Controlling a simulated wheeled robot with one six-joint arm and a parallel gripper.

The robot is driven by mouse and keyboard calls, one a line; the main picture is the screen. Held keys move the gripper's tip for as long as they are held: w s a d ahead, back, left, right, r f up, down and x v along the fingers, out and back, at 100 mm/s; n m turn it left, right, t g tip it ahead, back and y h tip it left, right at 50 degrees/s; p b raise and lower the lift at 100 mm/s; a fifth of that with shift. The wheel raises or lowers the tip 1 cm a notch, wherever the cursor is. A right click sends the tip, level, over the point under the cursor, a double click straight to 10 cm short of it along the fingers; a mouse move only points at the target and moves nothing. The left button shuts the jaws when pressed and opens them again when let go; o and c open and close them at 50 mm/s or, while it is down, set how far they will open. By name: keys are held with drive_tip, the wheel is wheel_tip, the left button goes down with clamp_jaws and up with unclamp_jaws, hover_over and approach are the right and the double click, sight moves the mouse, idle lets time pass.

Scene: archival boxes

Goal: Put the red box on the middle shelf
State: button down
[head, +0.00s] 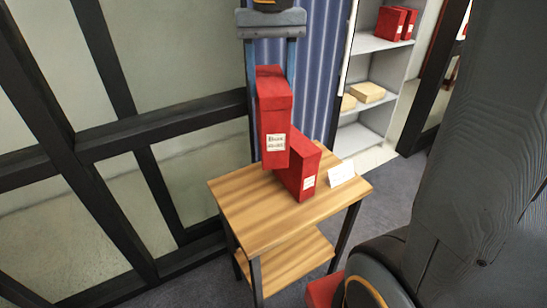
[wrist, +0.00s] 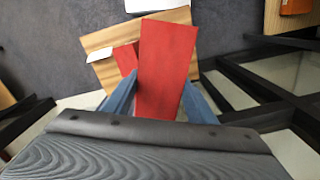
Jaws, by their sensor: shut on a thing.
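My gripper (head: 273,85) is shut on a red box (head: 274,118) with a white label, its blue fingers on either side. The box hangs upright above the wooden table. In the wrist view the held red box (wrist: 165,70) stands between the blue fingers (wrist: 160,100). A second red box (head: 302,172) stands on the table, behind and right of the held one and partly hidden by it. A grey shelf unit (head: 378,85) stands at the back right, its top cut off. Red boxes (head: 395,22) stand on its upper visible shelf, beige boxes (head: 367,92) on the one below.
The small wooden table (head: 240,215) has a white card (head: 341,173) at its right corner and a lower shelf (head: 290,262). A dark-framed glass partition (head: 160,125) runs along the left. Part of a red thing (head: 322,291) shows at the bottom edge. Carpet (head: 400,185) is open right of the table.

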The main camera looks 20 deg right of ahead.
wheel_tip(320, 180, down, 21)
drive_tip(key=p, duration=0.3)
drive_tip(key=shift+f+p, duration=0.15)
drive_tip(key=shift+p, duration=0.2)
drive_tip(key=shift+f, duration=0.2)
drive_tip(key=c, duration=0.8)
unclamp_jaws()
drive_tip(key=shift+o, duration=0.2)
drive_tip(key=shift+r, duration=0.1)
